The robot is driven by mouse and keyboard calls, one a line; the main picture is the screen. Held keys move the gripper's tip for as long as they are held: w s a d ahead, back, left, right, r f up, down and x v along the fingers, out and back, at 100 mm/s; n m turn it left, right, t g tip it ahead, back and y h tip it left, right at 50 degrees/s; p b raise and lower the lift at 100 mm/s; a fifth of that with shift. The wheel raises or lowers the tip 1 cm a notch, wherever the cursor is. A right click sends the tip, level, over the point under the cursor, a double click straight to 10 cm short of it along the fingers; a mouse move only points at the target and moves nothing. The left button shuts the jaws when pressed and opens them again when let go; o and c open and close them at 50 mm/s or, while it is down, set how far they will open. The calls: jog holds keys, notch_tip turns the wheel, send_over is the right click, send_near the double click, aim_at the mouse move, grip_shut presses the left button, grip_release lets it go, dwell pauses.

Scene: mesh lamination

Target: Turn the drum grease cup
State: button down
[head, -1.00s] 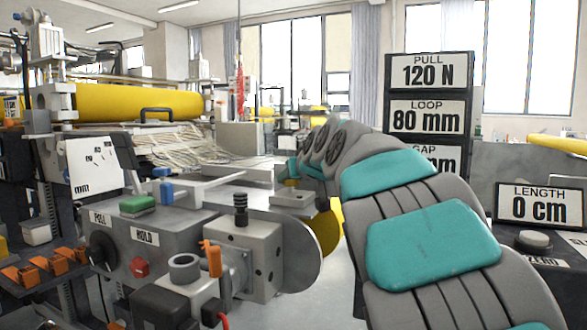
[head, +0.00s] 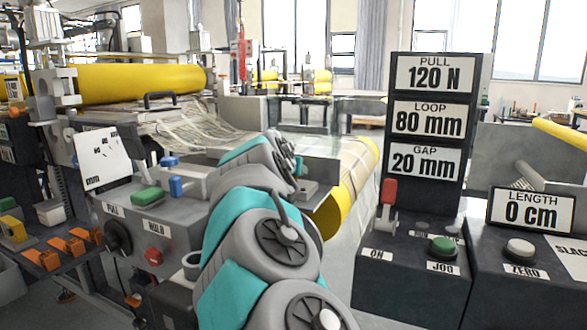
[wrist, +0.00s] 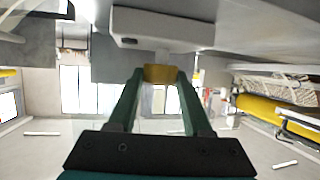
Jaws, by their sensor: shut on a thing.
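In the wrist view the two green fingers of my gripper (wrist: 160,78) are closed on a small brass-yellow cup-like piece (wrist: 159,73), which looks like the grease cup. It sits between the fingertips, against a pale stem under a grey machine part (wrist: 165,28). Nothing in the view shows how far the cup is turned. In the head view my arm reaches forward over the machine and hides my gripper and the cup. A yellow curved drum or roll end (head: 340,207) shows just right of my arm.
A sign stack (head: 430,120) reads pull 120 N, loop 80 mm, gap 20 mm. Below it is a dark console with a red lever (head: 389,192) and green button (head: 443,246). The length display (head: 532,209) reads 0 cm. A green block (head: 147,196) stands on the machine at left.

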dwell(0.5)
jog(key=c, duration=0.6)
grip_release()
jog(key=b+v, duration=0.1)
jog(key=v, duration=0.6)
jog(key=shift+s+a+r+b, duration=0.2)
jog(key=shift+s+b, duration=0.1)
jog(key=shift+s, duration=0.05)
